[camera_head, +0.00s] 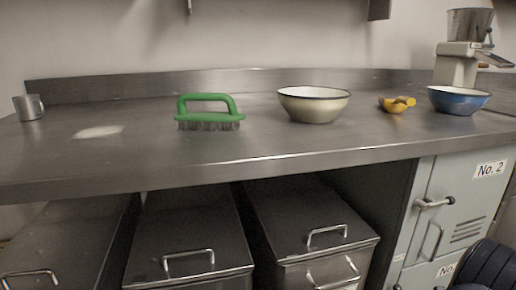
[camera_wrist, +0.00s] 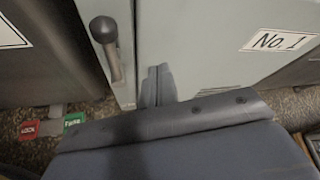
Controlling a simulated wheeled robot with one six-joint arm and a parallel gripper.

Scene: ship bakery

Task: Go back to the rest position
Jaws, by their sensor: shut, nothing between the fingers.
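My gripper (camera_wrist: 157,72) shows in the wrist view, its two grey-blue fingertips together with nothing between them. It points toward a pale green locker door marked No. 1 (camera_wrist: 215,45). A round-ended door handle (camera_wrist: 107,45) is to the left of the fingertips, apart from them. My gripper does not show in the head view.
The steel counter (camera_head: 290,148) carries a metal cup (camera_head: 29,107), a green brush (camera_head: 208,124), a cream bowl (camera_head: 314,108), a yellow item (camera_head: 395,105), a blue bowl (camera_head: 458,101) and a machine (camera_head: 457,65). Lidded bins (camera_head: 190,230) and a No. 2 locker (camera_head: 465,190) stand below.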

